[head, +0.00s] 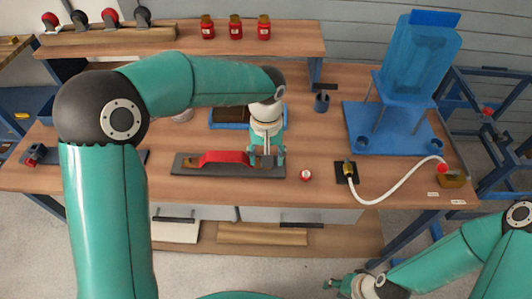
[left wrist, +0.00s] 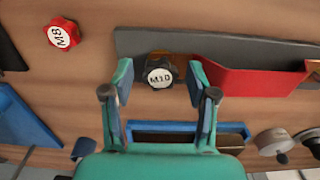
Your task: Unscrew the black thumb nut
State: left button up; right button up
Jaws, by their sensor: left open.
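The black thumb nut (left wrist: 160,72), with a white top marked M10, sits at the end of the red part (left wrist: 240,78) on a dark grey base plate (left wrist: 140,42). In the left wrist view my left gripper (left wrist: 160,80) is open, with one finger on each side of the nut. I cannot tell whether the fingers touch it. In the head view my left gripper (head: 266,158) points down at the right end of the base plate (head: 190,172) and hides the nut. My right gripper (head: 343,286) is low in front of the bench, away from the work; its jaws are too small to read.
A red knob marked M8 (left wrist: 62,35) lies on the bench to the right of the plate, also in the head view (head: 306,175). A blue tray (head: 220,124) is behind the plate. A blue stand (head: 385,140) and a white hose (head: 385,197) are at the right.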

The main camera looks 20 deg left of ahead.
pick_arm(q)
jog(key=m+p, duration=0.1)
jog(key=m, duration=0.4)
jog(key=shift+r, duration=0.1)
jog(key=m+p, duration=0.1)
jog(key=m, duration=0.1)
jog(key=shift+m, duration=0.4)
jog(key=m+p, duration=0.2)
jog(key=m, duration=0.4)
jog(key=shift+p, duration=0.4)
jog(key=shift+m, duration=0.9)
